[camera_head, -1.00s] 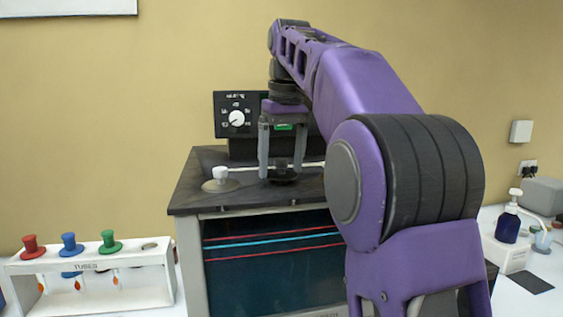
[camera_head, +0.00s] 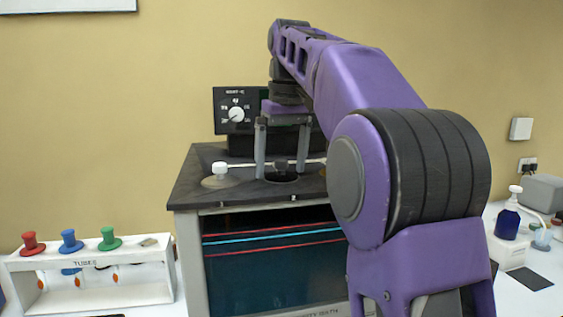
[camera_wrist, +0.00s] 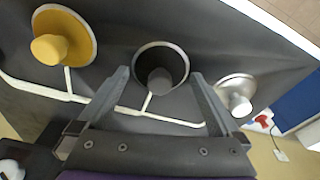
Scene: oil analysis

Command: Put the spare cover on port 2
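The dark cover (camera_wrist: 148,62) with a grey knob lies in the middle port position on the bath's top (camera_head: 190,188), framed by a light ring in the wrist view. It also shows in the head view (camera_head: 283,178). My gripper (camera_wrist: 160,74) is open; its fingers (camera_head: 281,172) stand apart on either side of the dark cover's knob, with gaps to it. A silver cover (camera_wrist: 238,85) with a white knob is to the right in the wrist view and left in the head view (camera_head: 221,170). A yellow cover (camera_wrist: 64,37) sits on the other side. Port numbers are not legible.
A tube rack (camera_head: 90,270) with red, blue and green caps stands at the left. A blue pump bottle (camera_head: 508,222) stands at the right. My arm hides the bath's right part.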

